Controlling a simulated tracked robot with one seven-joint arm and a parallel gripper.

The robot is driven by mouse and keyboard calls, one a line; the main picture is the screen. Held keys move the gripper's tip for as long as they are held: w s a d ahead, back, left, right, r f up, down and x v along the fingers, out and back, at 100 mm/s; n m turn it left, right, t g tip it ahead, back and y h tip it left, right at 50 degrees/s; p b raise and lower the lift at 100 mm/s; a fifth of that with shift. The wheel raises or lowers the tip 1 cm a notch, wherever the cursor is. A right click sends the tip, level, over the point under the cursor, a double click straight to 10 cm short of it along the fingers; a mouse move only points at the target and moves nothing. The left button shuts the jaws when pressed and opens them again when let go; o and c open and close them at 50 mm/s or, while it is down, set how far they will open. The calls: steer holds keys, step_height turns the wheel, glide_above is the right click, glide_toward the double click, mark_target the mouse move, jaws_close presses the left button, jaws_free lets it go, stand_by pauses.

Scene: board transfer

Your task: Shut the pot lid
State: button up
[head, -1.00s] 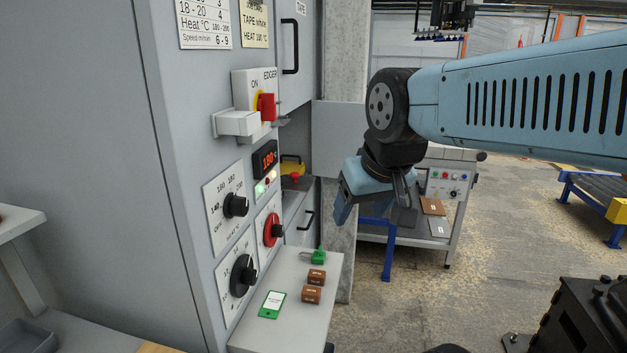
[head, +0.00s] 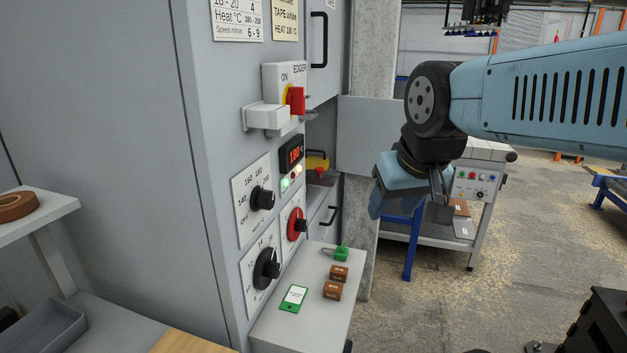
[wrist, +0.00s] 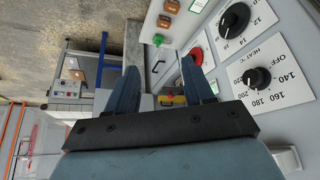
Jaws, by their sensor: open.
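A small yellow part (head: 317,162) with a dark handle and a red piece (head: 319,171) below it sits in the recess of the grey cabinet. It may be the pot lid; its hinge and how far open it stands cannot be made out. The yellow part also shows in the wrist view (wrist: 172,100), beyond and between my fingers. My gripper (head: 408,204) is open and empty, pointing down, to the right of the recess and apart from it. Its two blue fingers (wrist: 160,86) stand spread in the wrist view.
The grey cabinet (head: 225,140) carries dials and a red switch (head: 296,98). A ledge (head: 315,315) holds a green tag, two brown blocks and a green piece. A grey post (head: 372,60) stands behind the recess. A trolley (head: 480,245) is beyond my gripper.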

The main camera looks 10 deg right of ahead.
steer(key=w+n, duration=0.1)
steer(key=w, duration=0.4)
steer(key=w+f+n, duration=0.1)
steer(key=w+n, duration=0.1)
steer(key=w, duration=0.3)
steer(key=w+a+n, duration=0.1)
steer(key=w+n, duration=0.1)
steer(key=w, duration=0.4)
steer(key=shift+w+a+f+t, duration=0.1)
steer(key=shift+f+t, duration=0.2)
steer(key=shift+f, duration=0.05)
jaws_close()
steer(key=n+t+y, duration=0.1)
steer(key=n, duration=0.4)
glide_toward(331, 186)
steer(key=shift+w+a+f, duration=0.3)
steer(key=shift+w+f, duration=0.15)
steer(key=shift+f, duration=0.6)
steer(key=shift+w+a+f, duration=0.3)
steer(key=shift+w+f, duration=0.15)
steer(key=shift+f, duration=0.6)
steer(key=shift+w+a+f, duration=0.3)
steer(key=shift+w+f, duration=0.2)
steer(key=shift+f, duration=0.6)
